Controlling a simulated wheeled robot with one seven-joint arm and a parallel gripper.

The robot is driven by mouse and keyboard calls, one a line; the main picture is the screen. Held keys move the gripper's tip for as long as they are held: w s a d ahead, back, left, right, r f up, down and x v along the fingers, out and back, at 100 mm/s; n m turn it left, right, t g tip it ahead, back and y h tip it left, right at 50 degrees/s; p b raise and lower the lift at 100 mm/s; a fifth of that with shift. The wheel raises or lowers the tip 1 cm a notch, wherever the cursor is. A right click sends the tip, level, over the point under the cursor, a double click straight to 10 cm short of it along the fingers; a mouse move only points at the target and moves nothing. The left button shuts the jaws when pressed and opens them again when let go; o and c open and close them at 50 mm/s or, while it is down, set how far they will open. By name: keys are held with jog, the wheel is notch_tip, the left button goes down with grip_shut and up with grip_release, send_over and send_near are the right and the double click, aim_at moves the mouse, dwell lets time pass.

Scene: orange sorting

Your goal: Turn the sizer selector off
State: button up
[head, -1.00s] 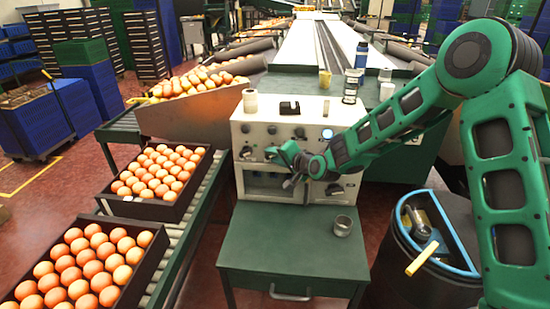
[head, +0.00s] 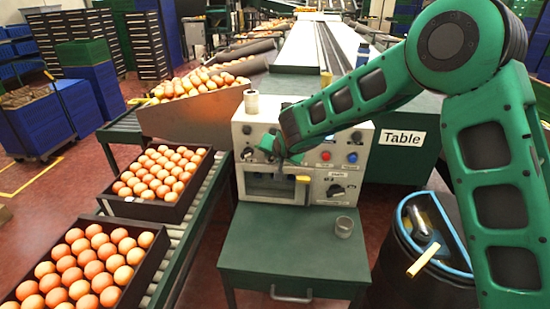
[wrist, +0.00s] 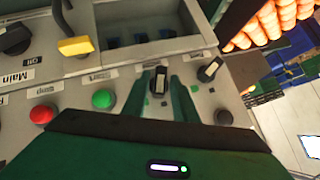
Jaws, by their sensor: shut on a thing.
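My gripper (wrist: 163,78) is shut on a black selector knob (wrist: 161,82) on the front of the pale control panel (head: 240,185). The two green fingers stand on either side of the knob. The label near it is too blurred to read, so I cannot tell for sure that it is the sizer selector. A second black knob with a light pointer (wrist: 210,69) sits just right of the fingers in the wrist view. In the head view my gripper (head: 281,150) is at the panel's left half and the arm hides the held knob.
In the wrist view a green button (wrist: 103,98), a red button (wrist: 42,114), a yellow handle (wrist: 75,46) and the Main knob (wrist: 16,39) lie to the left. Orange crates (head: 150,209) stand at the left.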

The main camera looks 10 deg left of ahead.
jog(key=shift+a+n+h, duration=0.2)
jog(key=shift+n+h, duration=0.8)
jog(key=shift+h, duration=0.8)
jog(key=o, duration=0.7)
jog(key=shift+o, duration=0.2)
jog(key=shift+a+r, duration=0.1)
jog(key=v, duration=1)
jog(key=shift+s+r, duration=0.15)
jog(key=shift+r, duration=0.1)
